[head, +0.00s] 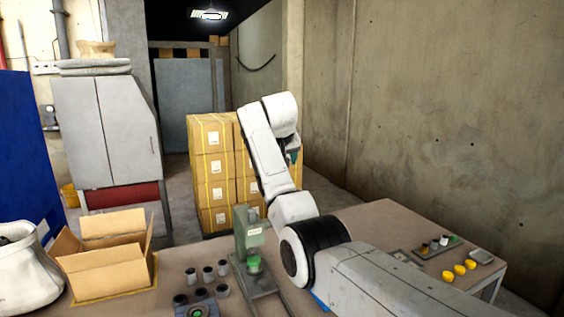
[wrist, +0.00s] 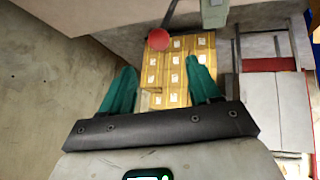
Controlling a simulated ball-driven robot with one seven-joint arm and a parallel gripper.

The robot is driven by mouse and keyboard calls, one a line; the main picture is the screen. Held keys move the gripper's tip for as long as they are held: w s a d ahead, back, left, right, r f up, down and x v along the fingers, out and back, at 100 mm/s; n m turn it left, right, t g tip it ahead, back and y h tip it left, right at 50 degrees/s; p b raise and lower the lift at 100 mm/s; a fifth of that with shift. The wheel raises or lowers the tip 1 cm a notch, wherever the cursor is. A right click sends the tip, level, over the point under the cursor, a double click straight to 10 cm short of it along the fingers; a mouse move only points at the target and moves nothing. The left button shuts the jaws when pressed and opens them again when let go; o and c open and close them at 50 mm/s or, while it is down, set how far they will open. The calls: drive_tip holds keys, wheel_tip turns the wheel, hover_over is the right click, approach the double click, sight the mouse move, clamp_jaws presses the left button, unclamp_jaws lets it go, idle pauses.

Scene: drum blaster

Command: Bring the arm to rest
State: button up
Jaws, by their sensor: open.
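My arm is raised and bent over the workbench (head: 175,262), its upper links standing in front of the stacked boxes. In the head view my gripper is mostly hidden behind my arm; only a bit of teal finger shows beside the boxes. In the wrist view my gripper (wrist: 160,65) has two teal fingers spread well apart, with nothing between them. The stacked yellow boxes (wrist: 178,72) show in the background beyond the fingers. A red ball knob on a dark rod (wrist: 158,39) shows just past the fingertips; I cannot tell its distance.
A grey-green press (head: 250,238) stands on the bench near my arm. Several small dark cups (head: 207,274), an open carton (head: 105,262) and a white sack (head: 25,280) are to the left. Yellow domes (head: 459,270) lie at right. A concrete wall (head: 440,110) bounds the right side.

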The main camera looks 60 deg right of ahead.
idle(0.3)
drive_tip(key=a+f+n+y, duration=0.1)
drive_tip(key=a+f, duration=0.4)
drive_tip(key=f, duration=0.3)
drive_tip(key=a+f+n+y, duration=0.1)
drive_tip(key=a+f, duration=0.4)
drive_tip(key=f, duration=0.4)
drive_tip(key=s+a+f+n+y, duration=0.1)
drive_tip(key=s+a+f, duration=0.3)
drive_tip(key=a+f, duration=0.35)
drive_tip(key=s+a+f+n+y, duration=0.1)
drive_tip(key=s+a+f, duration=0.4)
drive_tip(key=a+f, duration=0.3)
drive_tip(key=s+a+f+n+g+y, duration=0.1)
drive_tip(key=s+a+f, duration=0.3)
drive_tip(key=s, duration=0.2)
drive_tip(key=s+a+f+g, duration=0.1)
drive_tip(key=s+a+f, duration=0.3)
drive_tip(key=s+f, duration=0.15)
drive_tip(key=s+a+n, duration=0.1)
drive_tip(key=s+a, duration=0.2)
drive_tip(key=s, duration=0.6)
drive_tip(key=s+a+n+g+y, duration=0.1)
drive_tip(key=s+a, duration=0.3)
drive_tip(key=s, duration=0.5)
drive_tip(key=shift+s+a+f, duration=0.15)
drive_tip(key=shift+f, duration=0.15)
drive_tip(key=shift+c, duration=0.3)
